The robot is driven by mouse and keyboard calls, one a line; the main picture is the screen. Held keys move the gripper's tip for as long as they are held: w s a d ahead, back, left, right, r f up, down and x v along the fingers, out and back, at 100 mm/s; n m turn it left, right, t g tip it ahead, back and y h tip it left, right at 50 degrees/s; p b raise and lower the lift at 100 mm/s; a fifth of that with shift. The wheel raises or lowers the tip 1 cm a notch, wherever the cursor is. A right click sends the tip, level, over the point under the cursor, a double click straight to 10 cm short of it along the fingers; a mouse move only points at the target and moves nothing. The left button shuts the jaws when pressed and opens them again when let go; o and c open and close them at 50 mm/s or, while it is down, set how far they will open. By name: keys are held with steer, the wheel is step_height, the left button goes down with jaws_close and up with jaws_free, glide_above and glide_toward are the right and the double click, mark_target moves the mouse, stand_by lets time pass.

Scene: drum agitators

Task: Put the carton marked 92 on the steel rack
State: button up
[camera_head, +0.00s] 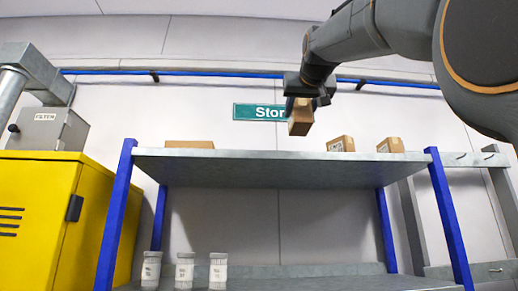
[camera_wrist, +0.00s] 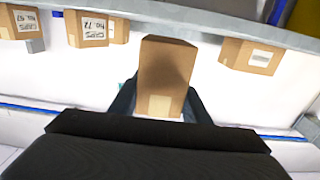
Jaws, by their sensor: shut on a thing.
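My gripper (camera_head: 303,103) is shut on a brown carton (camera_head: 300,121), held above the steel rack (camera_head: 280,170) and slightly tilted in the head view. In the wrist view the held carton (camera_wrist: 166,72) sits between the two dark fingers of my gripper (camera_wrist: 160,103). A pale patch shows on its near face, but no number can be read, so I cannot confirm that it is 92. The rack has a grey top shelf and blue posts. I cannot tell the exact gap between carton and shelf.
Cartons stand on the top shelf: one at left (camera_head: 190,144), two at right (camera_head: 341,144) (camera_head: 390,145). White jars (camera_head: 185,270) stand below. A yellow cabinet (camera_head: 40,210) is left. The shelf's middle looks free.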

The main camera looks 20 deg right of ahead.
steer(key=shift+f+p+x, duration=0.25)
steer(key=shift+p+x, duration=0.9)
steer(key=shift+x, duration=1.95)
steer(key=shift+f+p+x, duration=0.2)
steer(key=shift+p+x, duration=0.9)
steer(key=shift+x, duration=1.95)
steer(key=shift+f+p+x, duration=0.25)
steer(key=shift+p+x, duration=0.9)
steer(key=shift+x, duration=1.95)
steer(key=shift+w+f+b, duration=0.1)
steer(key=shift+f+b, duration=0.35)
steer(key=shift+f, duration=0.05)
steer(key=o, duration=1.3)
steer(key=shift+c, duration=0.2)
steer(key=b+v, duration=0.4)
steer(key=v, duration=0.4)
